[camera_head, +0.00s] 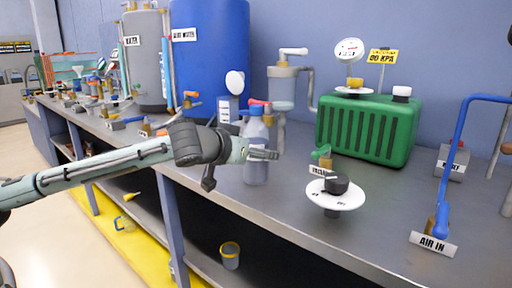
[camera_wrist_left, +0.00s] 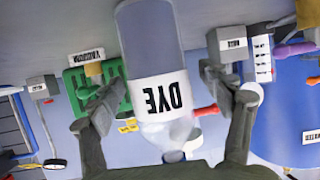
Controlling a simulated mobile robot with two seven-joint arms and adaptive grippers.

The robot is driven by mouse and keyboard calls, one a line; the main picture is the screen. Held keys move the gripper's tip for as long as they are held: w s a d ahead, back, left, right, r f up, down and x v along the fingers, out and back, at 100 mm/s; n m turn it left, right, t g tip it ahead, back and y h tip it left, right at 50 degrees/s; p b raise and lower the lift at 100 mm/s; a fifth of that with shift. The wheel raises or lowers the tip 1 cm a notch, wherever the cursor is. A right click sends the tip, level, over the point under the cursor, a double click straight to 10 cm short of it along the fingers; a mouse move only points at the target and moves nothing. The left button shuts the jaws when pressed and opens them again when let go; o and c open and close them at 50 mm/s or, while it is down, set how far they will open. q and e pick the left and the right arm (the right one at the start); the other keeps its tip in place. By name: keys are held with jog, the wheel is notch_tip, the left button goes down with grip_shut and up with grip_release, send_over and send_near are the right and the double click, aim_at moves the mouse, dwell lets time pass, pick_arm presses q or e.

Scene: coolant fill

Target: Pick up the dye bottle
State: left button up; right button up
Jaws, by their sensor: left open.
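The dye bottle (camera_head: 256,168) stands upright on the grey workbench, clear with a white label and a bluish cap. My left gripper (camera_head: 262,154) reaches in from the left at the bottle's mid-height, and its fingers cover part of the bottle. In the left wrist view the bottle appears upside down with its DYE label (camera_wrist_left: 160,97), lying between the two spread fingers of my left gripper (camera_wrist_left: 165,92). The fingers are open, with gaps visible beside the bottle. My right gripper is not in view.
A green tank (camera_head: 368,128) with a gauge and a round white dial valve (camera_head: 335,195) stand to the right. A blue drum (camera_head: 210,60) is behind. A blue AIR IN pipe (camera_head: 455,170) rises at far right. The bench front edge runs below the bottle.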

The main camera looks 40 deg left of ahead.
pick_arm(q)
jog(key=shift+w, duration=0.1)
jog(key=shift+c, duration=0.3)
jog(key=c, duration=1.6)
jog(key=shift+r, duration=0.1)
